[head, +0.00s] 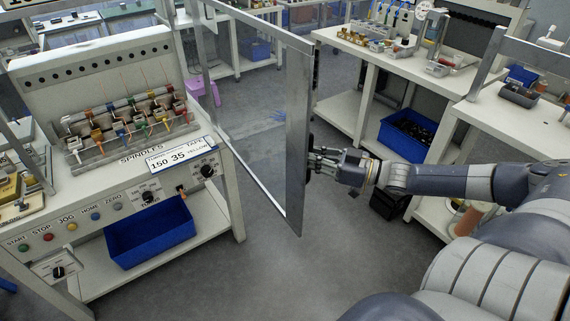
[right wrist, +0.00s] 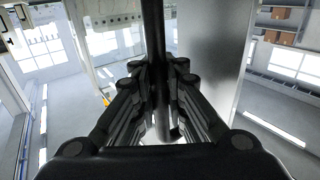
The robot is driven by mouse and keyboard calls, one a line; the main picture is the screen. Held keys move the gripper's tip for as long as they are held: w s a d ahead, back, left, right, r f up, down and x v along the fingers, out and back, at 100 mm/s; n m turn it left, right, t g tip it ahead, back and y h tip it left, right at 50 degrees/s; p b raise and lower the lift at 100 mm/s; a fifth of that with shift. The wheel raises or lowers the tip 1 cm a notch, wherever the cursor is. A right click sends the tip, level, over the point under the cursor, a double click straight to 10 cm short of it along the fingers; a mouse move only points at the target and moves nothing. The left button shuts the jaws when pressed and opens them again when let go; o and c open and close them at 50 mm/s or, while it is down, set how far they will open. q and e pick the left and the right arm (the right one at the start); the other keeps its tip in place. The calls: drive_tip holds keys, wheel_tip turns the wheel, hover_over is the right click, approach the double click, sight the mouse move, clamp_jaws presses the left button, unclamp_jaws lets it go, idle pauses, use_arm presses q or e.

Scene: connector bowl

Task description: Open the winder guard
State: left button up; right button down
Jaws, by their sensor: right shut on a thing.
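The winder guard (head: 294,130) is a clear panel in a grey metal frame. It stands swung out from the right side of the winder (head: 110,160), over the aisle, and the spindles (head: 125,125) are uncovered. My right gripper (head: 318,160) is at the outer edge of the guard frame. In the right wrist view its fingers (right wrist: 158,85) are closed around a dark vertical bar (right wrist: 152,40), the guard handle. My left gripper is in neither view.
A blue bin (head: 150,232) sits on the shelf under the winder. A white bench (head: 390,65) with parts and another blue bin (head: 405,135) stands behind my right arm. A purple bin (head: 203,90) is on the floor behind the guard. Floor in front of the winder is clear.

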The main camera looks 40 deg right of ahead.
drive_tip(key=shift+s+d+f, duration=0.1)
drive_tip(key=shift+d+f, duration=0.1)
drive_tip(key=shift+d, duration=0.75)
drive_tip(key=shift+s+d+f, duration=0.1)
drive_tip(key=shift+d+f, duration=0.05)
drive_tip(key=shift+d, duration=0.75)
drive_tip(key=c, duration=1.9)
unclamp_jaws()
drive_tip(key=shift+o, duration=1.3)
drive_tip(key=shift+s+d+r, duration=0.1)
drive_tip(key=shift+s+r, duration=0.05)
drive_tip(key=v, duration=1.2)
drive_tip(key=shift+s, duration=0.2)
drive_tip(key=shift+d+r, duration=0.1)
